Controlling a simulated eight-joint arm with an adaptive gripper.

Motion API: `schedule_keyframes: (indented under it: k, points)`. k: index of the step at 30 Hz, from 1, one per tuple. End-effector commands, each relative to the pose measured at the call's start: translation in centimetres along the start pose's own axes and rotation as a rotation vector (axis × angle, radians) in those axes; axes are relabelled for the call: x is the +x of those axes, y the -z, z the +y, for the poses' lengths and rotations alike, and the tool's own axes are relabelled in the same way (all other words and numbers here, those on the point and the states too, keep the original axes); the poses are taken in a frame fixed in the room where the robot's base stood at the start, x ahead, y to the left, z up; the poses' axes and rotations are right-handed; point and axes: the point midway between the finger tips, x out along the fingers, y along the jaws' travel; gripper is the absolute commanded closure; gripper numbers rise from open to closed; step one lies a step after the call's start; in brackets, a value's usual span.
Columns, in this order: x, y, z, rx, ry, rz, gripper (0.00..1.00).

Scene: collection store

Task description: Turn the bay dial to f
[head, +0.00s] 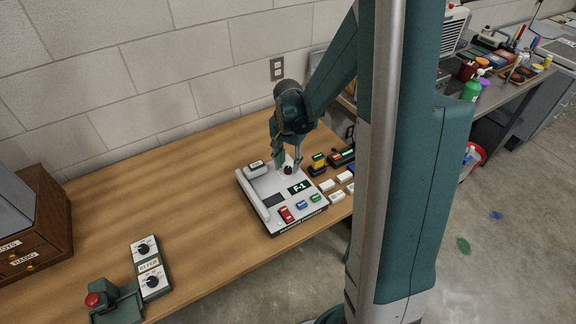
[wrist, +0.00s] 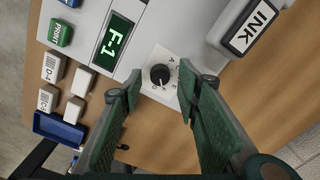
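A grey labelling machine (head: 252,195) stands on the wooden table, with a green-lit display (head: 300,187) reading "F-1". A black round dial (wrist: 160,74) sits on a white plate with letters around it; its exact pointer setting is too small to read surely. The dial also shows in the head view (head: 288,170). My gripper (wrist: 158,84) is open, its two green fingers on either side of the dial and apart from it. In the head view, my gripper (head: 286,158) is just above the machine's back part, pointing down.
An "INK" block (wrist: 251,27) is close to the right finger. Red, blue and green buttons (head: 302,204) line the machine's front. White labelled blocks (head: 336,196) lie to its right.

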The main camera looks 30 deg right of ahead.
Motion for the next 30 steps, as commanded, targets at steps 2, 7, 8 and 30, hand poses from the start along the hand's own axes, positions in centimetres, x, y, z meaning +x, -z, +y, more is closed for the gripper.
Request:
schedule_keyframes:
  k: [2,7,8,30]
  points:
    - [-0.8,0.0,0.0,0.000,0.000,0.000,0.67]
    - [-2.6,0.0,0.0,0.000,0.000,0.000,0.67]
    - [-3.0,0.0,0.0,0.000,0.000,0.000,0.67]
    - [-10.5,0.0,0.0,0.000,0.000,0.000,0.67]
